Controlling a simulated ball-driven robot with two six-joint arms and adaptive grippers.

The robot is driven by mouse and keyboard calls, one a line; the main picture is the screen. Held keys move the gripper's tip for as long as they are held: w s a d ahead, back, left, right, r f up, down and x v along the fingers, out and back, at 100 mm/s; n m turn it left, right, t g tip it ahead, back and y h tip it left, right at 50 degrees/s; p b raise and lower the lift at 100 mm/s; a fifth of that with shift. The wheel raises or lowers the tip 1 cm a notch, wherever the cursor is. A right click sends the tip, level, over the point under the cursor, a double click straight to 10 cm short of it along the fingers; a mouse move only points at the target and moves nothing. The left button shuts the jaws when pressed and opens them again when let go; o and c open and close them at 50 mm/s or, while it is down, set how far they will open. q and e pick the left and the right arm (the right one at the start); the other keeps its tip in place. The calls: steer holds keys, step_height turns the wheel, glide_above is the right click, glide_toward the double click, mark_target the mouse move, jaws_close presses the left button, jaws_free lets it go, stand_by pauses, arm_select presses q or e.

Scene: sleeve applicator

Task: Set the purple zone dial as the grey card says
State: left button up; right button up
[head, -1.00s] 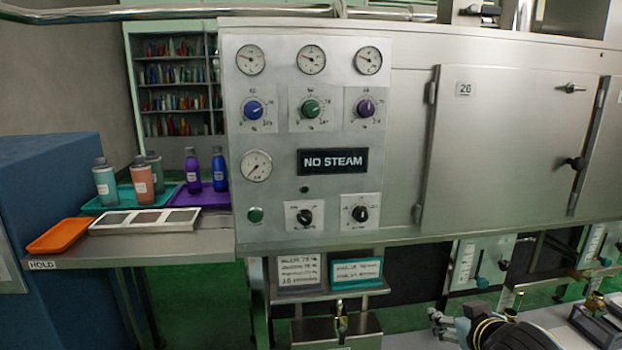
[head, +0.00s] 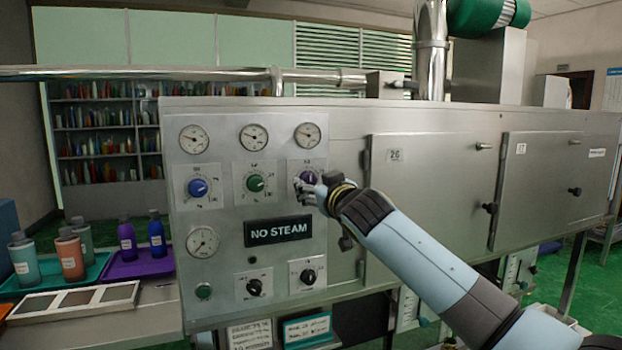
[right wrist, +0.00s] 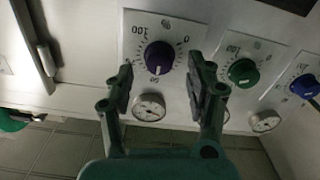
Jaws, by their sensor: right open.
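The purple zone dial (head: 307,179) is the right one of three upper dials on the steel panel. In the right wrist view, which is upside down, the dial (right wrist: 159,57) shows its white pointer near the 50 mark. My right gripper (head: 316,190) is at this dial and partly covers it in the head view. In the right wrist view the gripper (right wrist: 162,76) is open, with one finger to each side of the dial; I cannot tell whether they touch it. The grey card (head: 250,334) is low under the panel, cut by the frame edge, its text unreadable.
The green dial (head: 255,183) and blue dial (head: 198,188) sit left of the purple one. Gauges (head: 308,134) are above and two black knobs (head: 308,276) below. A teal-framed card (head: 307,328) is beside the grey card. Bottles on trays stand at the left.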

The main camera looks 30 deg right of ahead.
mark_target(309, 180)
steer(key=shift+x, duration=1.2)
jaws_close()
